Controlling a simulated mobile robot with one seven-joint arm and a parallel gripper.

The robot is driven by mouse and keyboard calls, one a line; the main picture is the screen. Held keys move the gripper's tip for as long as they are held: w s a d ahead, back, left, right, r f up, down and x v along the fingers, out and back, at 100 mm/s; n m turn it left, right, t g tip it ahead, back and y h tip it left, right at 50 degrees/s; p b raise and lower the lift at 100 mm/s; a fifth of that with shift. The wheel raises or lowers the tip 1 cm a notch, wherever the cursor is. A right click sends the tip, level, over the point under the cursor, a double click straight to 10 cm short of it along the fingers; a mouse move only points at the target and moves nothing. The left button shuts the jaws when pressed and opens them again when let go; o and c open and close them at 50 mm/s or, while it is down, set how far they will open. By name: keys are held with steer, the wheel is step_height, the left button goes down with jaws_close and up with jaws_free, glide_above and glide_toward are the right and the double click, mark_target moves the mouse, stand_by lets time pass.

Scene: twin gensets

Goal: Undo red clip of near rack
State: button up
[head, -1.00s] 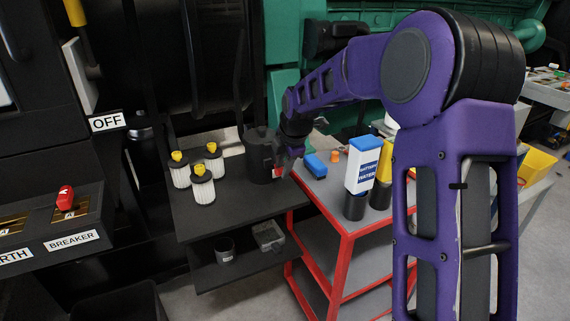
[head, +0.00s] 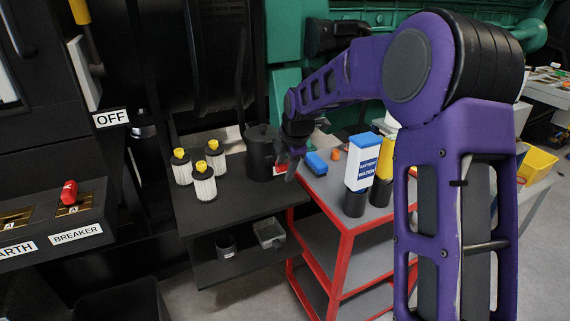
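My gripper (head: 290,167) hangs at the right edge of the black shelf unit, beside a dark canister (head: 260,150). It is small and dark in the head view, and the gap between its fingers is not clear. A small red patch (head: 280,170) shows right beside the fingers, low on the canister's right side. It may be the red clip, but its shape is partly hidden by the gripper. I cannot tell whether the fingers touch it. No rack is clearly marked as the near one.
Several white filters with yellow tops (head: 204,181) stand on the black shelf (head: 230,200). A red-framed cart (head: 343,250) adjoins it, carrying a blue-and-white battery water bottle (head: 362,166) and a blue item (head: 316,163). A breaker panel with a red knob (head: 69,192) stands at left.

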steer(key=shift+s+d+f, duration=0.2)
steer(key=shift+s+f, duration=0.05)
steer(key=shift+f, duration=0.5)
steer(key=w+p+v, duration=0.1)
steer(key=p+v, duration=0.2)
steer(key=v, duration=1.5)
steer(key=shift+a+r, duration=0.2)
steer(key=shift+r, duration=0.25)
steer(key=shift+s, duration=0.15)
